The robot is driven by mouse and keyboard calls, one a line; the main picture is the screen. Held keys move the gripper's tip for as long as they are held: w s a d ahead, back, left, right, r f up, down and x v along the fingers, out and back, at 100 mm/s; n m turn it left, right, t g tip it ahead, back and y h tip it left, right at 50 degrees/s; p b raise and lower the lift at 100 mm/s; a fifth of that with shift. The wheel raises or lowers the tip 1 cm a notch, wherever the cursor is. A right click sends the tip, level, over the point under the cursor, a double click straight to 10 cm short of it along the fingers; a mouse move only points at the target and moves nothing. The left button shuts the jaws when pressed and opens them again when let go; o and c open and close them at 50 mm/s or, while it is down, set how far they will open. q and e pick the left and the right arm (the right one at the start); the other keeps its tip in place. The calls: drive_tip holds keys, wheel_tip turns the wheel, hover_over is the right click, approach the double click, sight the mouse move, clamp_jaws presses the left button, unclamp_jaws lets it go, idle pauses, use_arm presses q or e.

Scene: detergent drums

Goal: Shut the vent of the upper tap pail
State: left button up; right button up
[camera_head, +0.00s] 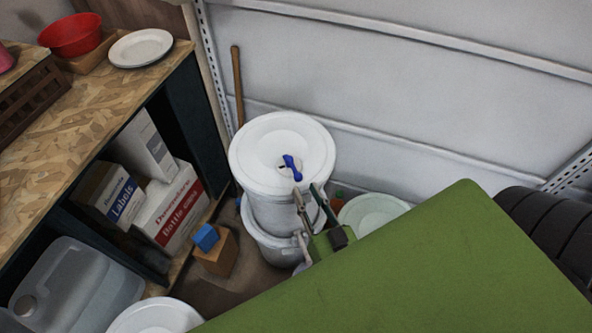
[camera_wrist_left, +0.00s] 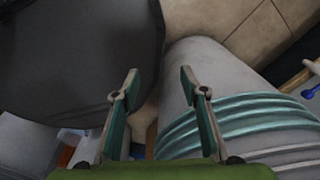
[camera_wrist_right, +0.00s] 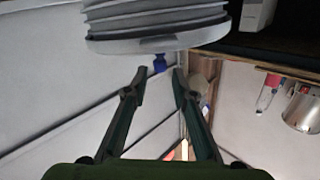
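The upper tap pail (camera_head: 258,178) is white and stands stacked on a lower white pail (camera_head: 262,240). Its blue vent (camera_head: 291,167) sits near the middle of the round lid, with a dark spot beside it; I cannot tell how far it stands open. My right gripper (camera_head: 309,190) is open and empty at the lid's near right edge, apart from the vent. In the right wrist view the ribbed pail (camera_wrist_right: 155,18) shows upside down, and the blue vent (camera_wrist_right: 159,62) appears between the open fingertips. My left gripper (camera_wrist_left: 158,82) is open and empty beside a grey ribbed pail (camera_wrist_left: 235,110).
A shelf (camera_head: 95,105) with a red bowl (camera_head: 70,34) and a plate (camera_head: 141,48) stands at left, boxes below. A brown box (camera_head: 217,256) with a blue block (camera_head: 205,237) is beside the pails. A pale lid (camera_head: 372,214) is at right; the wall is behind.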

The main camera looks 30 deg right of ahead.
sight(300, 181)
drive_tip(key=w, duration=0.7)
drive_tip(key=shift+w+d+p, duration=0.25)
drive_tip(key=shift+d+p, duration=0.15)
clamp_jaws()
